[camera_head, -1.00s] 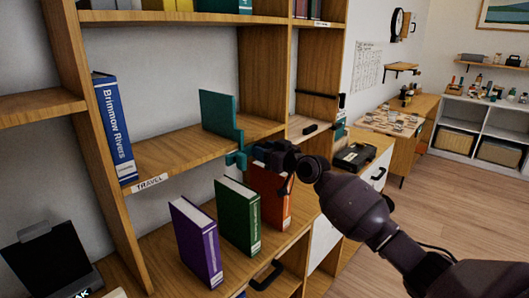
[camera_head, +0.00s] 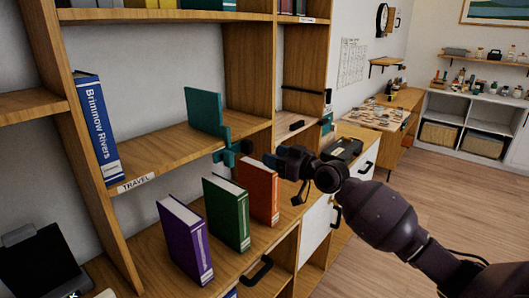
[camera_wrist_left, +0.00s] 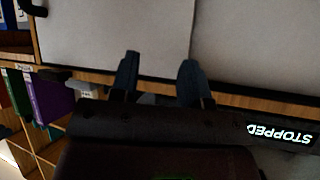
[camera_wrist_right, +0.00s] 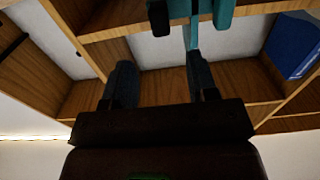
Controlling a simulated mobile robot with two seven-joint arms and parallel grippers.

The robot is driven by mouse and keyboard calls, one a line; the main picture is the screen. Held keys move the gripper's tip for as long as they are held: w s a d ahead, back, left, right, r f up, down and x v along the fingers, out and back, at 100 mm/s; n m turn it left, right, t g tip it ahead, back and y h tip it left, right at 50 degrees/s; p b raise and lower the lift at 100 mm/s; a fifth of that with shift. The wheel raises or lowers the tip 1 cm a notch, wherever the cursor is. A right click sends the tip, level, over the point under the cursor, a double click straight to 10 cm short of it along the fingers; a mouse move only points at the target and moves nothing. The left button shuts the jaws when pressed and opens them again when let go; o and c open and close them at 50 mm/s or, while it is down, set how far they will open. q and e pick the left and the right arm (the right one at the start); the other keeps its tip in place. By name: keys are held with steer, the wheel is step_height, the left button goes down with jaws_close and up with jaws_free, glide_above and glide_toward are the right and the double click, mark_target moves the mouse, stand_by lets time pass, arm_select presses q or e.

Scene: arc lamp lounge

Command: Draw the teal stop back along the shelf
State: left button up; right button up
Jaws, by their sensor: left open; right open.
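The teal stop (camera_head: 204,110) stands upright on the middle shelf (camera_head: 160,153), towards its right end. Its teal front tab (camera_head: 225,157) hangs over the shelf's front edge, with a small dark block beside it. The blue book (camera_head: 97,130) stands at the left end of the shelf, apart from the stop. My right gripper (camera_head: 268,160) is just right of the tab, empty and apart from it. In the right wrist view its two fingers (camera_wrist_right: 162,82) are spread, with the stop (camera_wrist_right: 193,38) beyond them. My left gripper (camera_wrist_left: 160,78) is open and empty, seen only in the left wrist view.
Purple (camera_head: 185,240), green (camera_head: 226,213) and orange (camera_head: 259,190) books stand on the lower surface, below the stop and my right gripper. A "TRAVEL" label (camera_head: 136,183) marks the shelf edge. A dark display (camera_head: 40,260) stands at lower left. Floor at the right is clear.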

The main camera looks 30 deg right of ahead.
steer(key=shift+v, duration=0.95)
steer(key=s+a+f+g+h, duration=0.1)
steer(key=s+a+f, duration=0.15)
steer(key=f, duration=0.35)
steer(key=s+a+f+h, duration=0.1)
steer(key=s+f+h, duration=0.1)
steer(key=s+f, duration=0.35)
steer(key=s+a+f+g+h, duration=0.1)
steer(key=s+a+f, duration=0.1)
steer(key=f, duration=0.6)
steer(key=s+a+f+m+g+h, duration=0.1)
steer(key=s+a+f+g, duration=0.1)
steer(key=s+f, duration=0.6)
steer(key=s+a+f+m+g+h, duration=0.1)
steer(key=s+a+f, duration=0.3)
steer(key=s+f, duration=0.4)
steer(key=s+m, duration=0.1)
steer(key=s, duration=0.5)
steer(key=shift+s+g, duration=0.3)
steer(key=shift+g, duration=0.1)
